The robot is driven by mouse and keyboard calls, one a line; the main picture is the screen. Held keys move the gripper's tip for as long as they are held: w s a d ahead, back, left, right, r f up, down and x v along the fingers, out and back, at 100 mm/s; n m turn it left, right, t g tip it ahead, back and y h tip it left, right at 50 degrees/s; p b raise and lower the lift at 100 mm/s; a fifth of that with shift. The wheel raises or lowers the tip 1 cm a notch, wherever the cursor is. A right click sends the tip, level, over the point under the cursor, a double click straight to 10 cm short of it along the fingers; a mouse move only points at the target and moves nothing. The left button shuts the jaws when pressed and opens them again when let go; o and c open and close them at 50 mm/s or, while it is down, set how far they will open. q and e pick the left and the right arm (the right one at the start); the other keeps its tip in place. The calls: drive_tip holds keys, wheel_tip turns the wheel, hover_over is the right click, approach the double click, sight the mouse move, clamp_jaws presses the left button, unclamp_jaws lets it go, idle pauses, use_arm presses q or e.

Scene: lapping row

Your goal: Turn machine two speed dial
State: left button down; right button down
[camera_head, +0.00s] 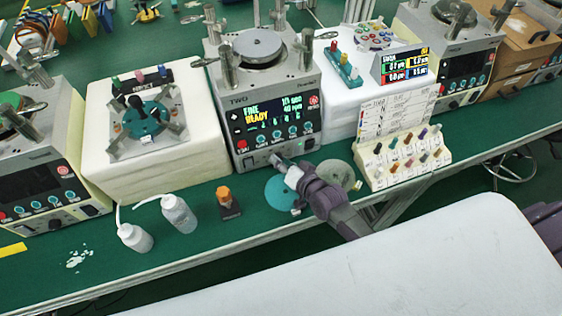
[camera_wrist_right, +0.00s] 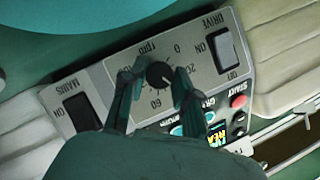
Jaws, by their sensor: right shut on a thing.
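My right gripper (camera_head: 279,161) reaches to the low front panel of this machine and hides the dial there. In the right wrist view the black speed dial (camera_wrist_right: 159,74) has a white pointer line and a scale marked 0, 20 and 60 with rpm. The fingers of my right gripper (camera_wrist_right: 154,84) are closed on it from both sides. My left gripper is not in view.
A MAINS switch (camera_wrist_right: 82,112) and a DRIVE switch (camera_wrist_right: 222,48) flank the dial; a red START button (camera_wrist_right: 239,101) is close by.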

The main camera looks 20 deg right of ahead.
drive_tip(key=shift+m, duration=0.4)
drive_tip(key=c, duration=0.9)
unclamp_jaws()
drive_tip(key=shift+o, duration=0.2)
drive_tip(key=v, duration=1.2)
drive_tip(key=shift+d, duration=0.25)
drive_tip(key=shift+f, duration=0.15)
